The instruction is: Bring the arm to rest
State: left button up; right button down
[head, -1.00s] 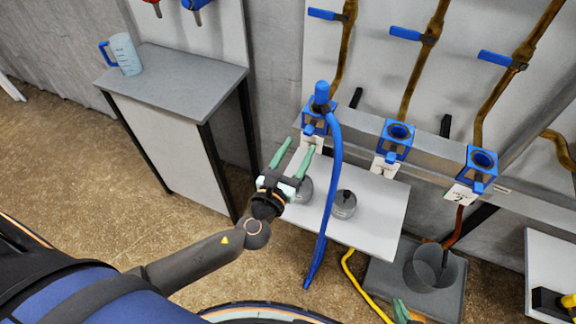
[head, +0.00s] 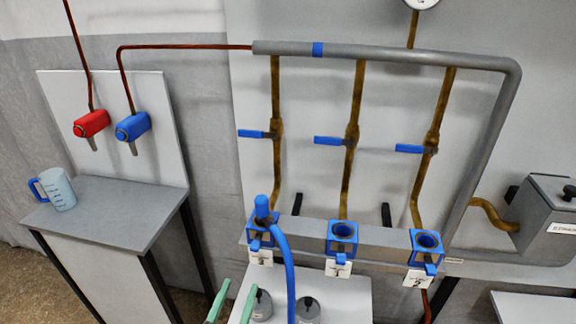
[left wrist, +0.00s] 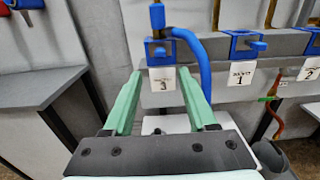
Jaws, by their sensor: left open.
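My left gripper (head: 238,286) shows at the bottom of the head view, with two green fingers spread and nothing between them. In the left wrist view the open fingers (left wrist: 160,78) point at the socket with label 3. That blue socket (head: 256,236) has a blue hose (head: 283,262) with its end fitting upright in it. The fingers are apart from the hose and socket in the head view. My left arm behind the fingers is below the frame. My right gripper is not in view.
Two more blue sockets (head: 342,236) (head: 425,246) sit along the grey rail to the right. Grey pots (head: 307,312) stand on the low white table close to the fingers. A side table (head: 120,212) with a blue-handled jug (head: 58,190) stands at the left.

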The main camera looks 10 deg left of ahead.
pick_arm(q)
jog(key=s+f+n+g+h, duration=0.1)
jog(key=s+f+n+g, duration=0.3)
jog(key=n, duration=1.3)
jog(key=s+f+n+g+p, duration=0.1)
jog(key=s+f+n+g, duration=0.3)
jog(key=s+f+n, duration=0.6)
notch_tip(320, 180, down, 4)
jog(key=n, duration=0.7)
jog(key=shift+a+r+g+h, duration=0.25)
jog(key=shift+a+g+h, duration=0.05)
jog(key=shift+h, duration=0.1)
